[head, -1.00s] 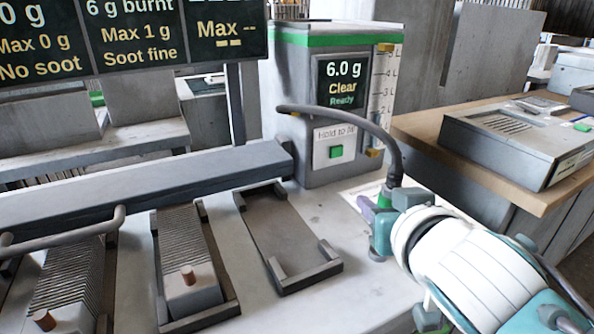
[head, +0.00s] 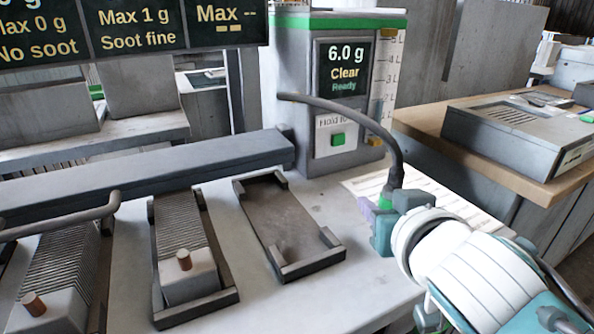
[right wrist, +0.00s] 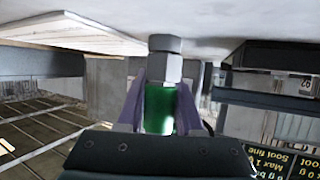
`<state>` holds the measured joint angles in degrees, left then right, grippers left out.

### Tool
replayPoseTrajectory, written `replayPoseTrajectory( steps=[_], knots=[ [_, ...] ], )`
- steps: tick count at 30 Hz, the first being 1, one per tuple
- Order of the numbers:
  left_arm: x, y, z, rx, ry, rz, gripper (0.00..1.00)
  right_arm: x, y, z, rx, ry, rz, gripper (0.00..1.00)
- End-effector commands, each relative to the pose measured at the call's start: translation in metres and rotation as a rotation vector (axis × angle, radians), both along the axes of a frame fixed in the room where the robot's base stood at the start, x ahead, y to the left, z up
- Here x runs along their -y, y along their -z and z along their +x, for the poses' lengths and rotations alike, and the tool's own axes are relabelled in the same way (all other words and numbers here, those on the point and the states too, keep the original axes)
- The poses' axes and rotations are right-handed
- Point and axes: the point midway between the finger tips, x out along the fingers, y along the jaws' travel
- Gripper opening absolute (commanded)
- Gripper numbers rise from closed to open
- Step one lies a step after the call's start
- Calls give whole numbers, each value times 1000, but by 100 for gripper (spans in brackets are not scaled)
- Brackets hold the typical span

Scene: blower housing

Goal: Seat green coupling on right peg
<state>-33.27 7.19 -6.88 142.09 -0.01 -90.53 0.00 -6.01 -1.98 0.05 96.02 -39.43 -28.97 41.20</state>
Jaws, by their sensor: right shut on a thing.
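The green coupling (head: 385,202) sits at the end of a dark hose (head: 350,107). My right gripper (head: 383,206) is shut on it, above the worktop beside the dispenser. In the right wrist view, the green coupling (right wrist: 159,108) is between purple fingers, with a grey hexagonal metal piece (right wrist: 165,62) at its end towards the worktop. I cannot tell whether this piece belongs to the coupling or to a peg. I cannot make out the right peg in the head view. My left gripper is not in view.
The dispenser (head: 295,110), reading 6.0 g, Clear, Ready, stands behind the hand. A white lined sheet (head: 430,190) lies behind and right of the gripper. An empty dark tray (head: 312,265) is to the left, beside trays holding finned blocks (head: 182,235).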

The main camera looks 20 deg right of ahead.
Motion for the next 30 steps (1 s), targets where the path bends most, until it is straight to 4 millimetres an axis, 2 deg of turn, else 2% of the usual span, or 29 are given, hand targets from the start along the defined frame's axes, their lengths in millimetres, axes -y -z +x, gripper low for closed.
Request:
replayPoseTrajectory(
  steps=[1,2,11,20,23,30],
  knots=[
    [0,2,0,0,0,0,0,0,2,0,2,0,-1,0],
    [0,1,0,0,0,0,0,0,1,0,2,0,-1,37],
    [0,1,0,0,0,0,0,0,0,0,1,0,0,70],
    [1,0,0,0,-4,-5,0,-1,0,-3,-1,0,1,70],
    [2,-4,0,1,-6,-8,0,-5,-5,-13,-1,0,4,70],
    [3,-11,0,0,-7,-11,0,-19,-23,-56,-3,1,4,70]
  ],
)
